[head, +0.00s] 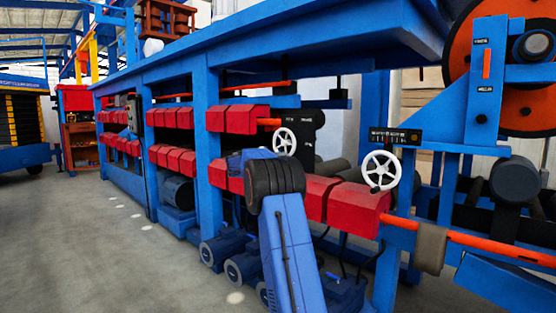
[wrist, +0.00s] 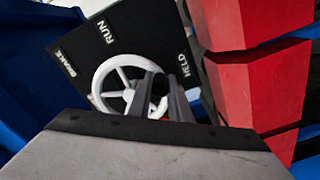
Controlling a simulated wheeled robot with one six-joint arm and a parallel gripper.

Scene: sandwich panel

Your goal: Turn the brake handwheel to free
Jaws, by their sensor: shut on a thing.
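The white spoked brake handwheel (wrist: 103,80) is in the middle of the wrist view, in front of a black plate (wrist: 140,35). The plate reads BRAKE at the left, RUN at the top and HELD at the right. My gripper (wrist: 165,88) has its two dark fingers over the right part of the wheel, shut on it. The exact spot of the grip is hidden by the fingers. In the head view, two white handwheels show, a left one (head: 285,142) and a right one (head: 380,170).
Red blocks (wrist: 255,80) stand close to the right of the plate in the wrist view. In the head view, a blue frame (head: 208,150) carries rows of red blocks. An orange bar (head: 480,245) runs at the right. The floor at the left (head: 90,240) is clear.

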